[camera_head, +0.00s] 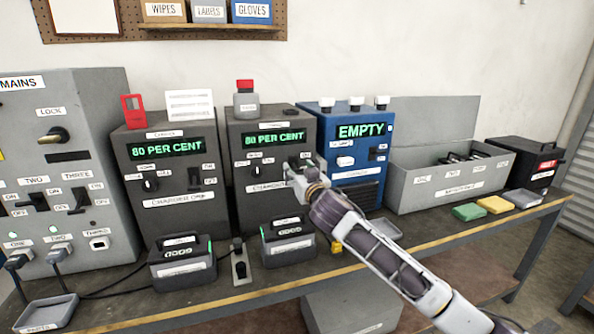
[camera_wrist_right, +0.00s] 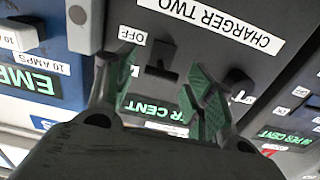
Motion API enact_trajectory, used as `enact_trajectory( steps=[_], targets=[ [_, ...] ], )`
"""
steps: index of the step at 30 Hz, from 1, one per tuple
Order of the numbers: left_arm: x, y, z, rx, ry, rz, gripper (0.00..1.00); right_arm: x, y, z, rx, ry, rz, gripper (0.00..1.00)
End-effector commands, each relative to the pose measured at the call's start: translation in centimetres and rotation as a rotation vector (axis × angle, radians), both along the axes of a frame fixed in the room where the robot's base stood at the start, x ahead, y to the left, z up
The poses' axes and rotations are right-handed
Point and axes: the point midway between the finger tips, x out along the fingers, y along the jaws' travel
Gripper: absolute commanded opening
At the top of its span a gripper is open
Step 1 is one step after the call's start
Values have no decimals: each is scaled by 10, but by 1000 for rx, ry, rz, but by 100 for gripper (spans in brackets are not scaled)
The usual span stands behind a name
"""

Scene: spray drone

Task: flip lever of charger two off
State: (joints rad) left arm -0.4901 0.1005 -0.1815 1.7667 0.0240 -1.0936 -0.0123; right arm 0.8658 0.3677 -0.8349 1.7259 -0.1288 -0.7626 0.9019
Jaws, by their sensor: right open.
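Charger two (camera_head: 271,215) is the dark grey box left of the blue box in the head view, with a green "80 PER CENT" display. In the right wrist view its "CHARGER TWO" label (camera_wrist_right: 210,20) appears upside down. Its black lever (camera_wrist_right: 161,72) sits near an "OFF" label (camera_wrist_right: 131,36). My right gripper (camera_head: 299,170) is in front of charger two's right side and hides the lever in the head view. In the wrist view the right gripper (camera_wrist_right: 155,80) is open, its green-padded fingers on either side of the lever; I cannot tell whether they touch it. My left gripper is not in view.
Charger one (camera_head: 170,222) stands left of charger two; the blue "EMPTY" box (camera_head: 366,193) stands close on its right. A battery (camera_head: 288,244) sits at charger two's base. The grey mains panel (camera_head: 97,110) is at the far left. The bench front edge (camera_head: 440,232) is mostly clear.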

Motion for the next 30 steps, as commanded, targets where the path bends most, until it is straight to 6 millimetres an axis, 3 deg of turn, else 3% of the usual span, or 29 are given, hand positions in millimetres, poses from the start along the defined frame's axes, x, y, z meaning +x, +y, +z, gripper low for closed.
enact_trajectory(
  steps=[9, 21, 30],
  targets=[
    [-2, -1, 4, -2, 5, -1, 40, 17, 6, 0, 1, 0, 0, 54],
    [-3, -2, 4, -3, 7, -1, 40, 19, 6, 0, 1, 0, 0, 54],
    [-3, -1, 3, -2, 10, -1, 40, 19, 6, 0, 1, 0, 0, 16]
  ],
)
